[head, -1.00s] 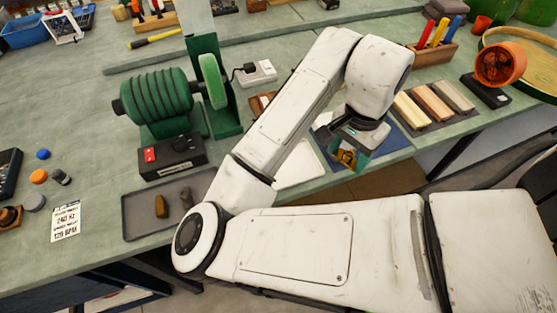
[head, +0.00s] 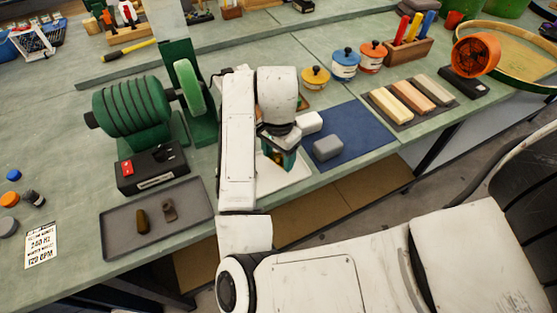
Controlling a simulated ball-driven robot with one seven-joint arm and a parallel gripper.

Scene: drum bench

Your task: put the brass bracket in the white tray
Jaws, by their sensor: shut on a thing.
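My gripper (head: 281,160) points down over the white tray (head: 291,187) near the front edge of the bench. Its teal fingers are shut. The brass bracket is mostly hidden by the fingers and wrist now; a yellow-brass piece showed between the fingers a second ago. The white tray is flat and partly covered by my arm on its left. I cannot tell whether the held piece touches the tray.
A green drum machine (head: 132,112) and a grey tray (head: 118,237) stand left. Coloured pots (head: 345,62) stand behind.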

